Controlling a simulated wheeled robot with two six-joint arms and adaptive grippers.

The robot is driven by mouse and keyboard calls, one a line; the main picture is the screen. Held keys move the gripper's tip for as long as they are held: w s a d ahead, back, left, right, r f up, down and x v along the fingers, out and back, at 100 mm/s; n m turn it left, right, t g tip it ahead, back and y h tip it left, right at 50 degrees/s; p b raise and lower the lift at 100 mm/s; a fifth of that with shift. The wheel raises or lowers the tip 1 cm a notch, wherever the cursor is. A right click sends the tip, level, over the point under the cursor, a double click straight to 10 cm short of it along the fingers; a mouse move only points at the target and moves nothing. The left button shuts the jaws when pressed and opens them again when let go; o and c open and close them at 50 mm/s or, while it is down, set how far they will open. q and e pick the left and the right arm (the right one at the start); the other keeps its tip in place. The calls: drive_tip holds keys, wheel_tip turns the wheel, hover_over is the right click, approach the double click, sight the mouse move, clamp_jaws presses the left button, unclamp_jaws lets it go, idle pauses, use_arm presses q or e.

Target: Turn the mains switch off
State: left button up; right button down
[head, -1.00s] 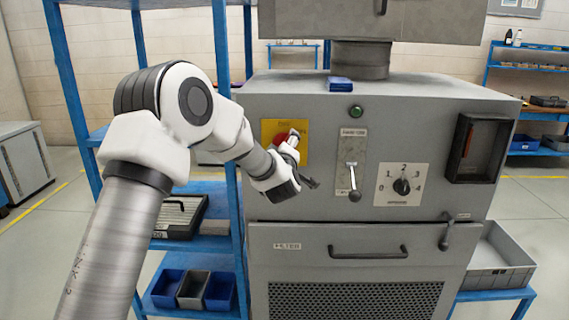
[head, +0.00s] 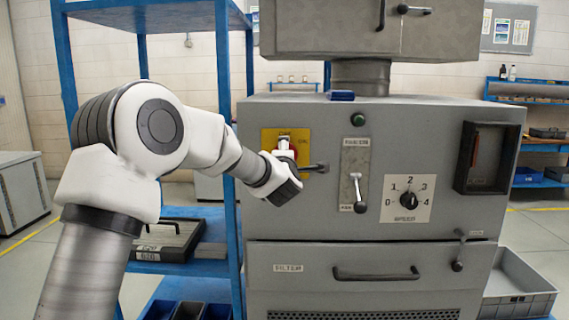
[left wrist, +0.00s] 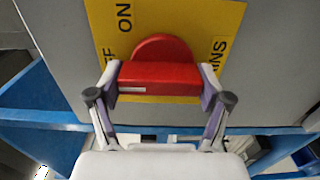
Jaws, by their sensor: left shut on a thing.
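The mains switch is a red handle (left wrist: 160,76) on a yellow plate (left wrist: 170,20) lettered ON, OFF and MAINS. In the left wrist view my left gripper (left wrist: 161,82) is shut on the handle, with one finger at each end. The handle lies level across that view, its white mark at the left end, on the side of the OFF lettering. OFF is partly hidden by a finger. In the head view the yellow plate (head: 268,134) is on the cabinet's upper left, and my gripper (head: 299,154) hides most of the handle. My right gripper is not in view.
The grey cabinet (head: 300,218) also carries a lever (head: 358,190), a speed dial (head: 409,200) and a green button (head: 358,119). A blue shelf rack (head: 229,60) stands close to my left arm. A grey crate (head: 520,285) is at the lower right.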

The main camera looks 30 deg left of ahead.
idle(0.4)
use_arm(q)
drive_tip(key=o, duration=1.1)
drive_tip(key=v, duration=1.2)
drive_tip(key=shift+a, duration=0.1)
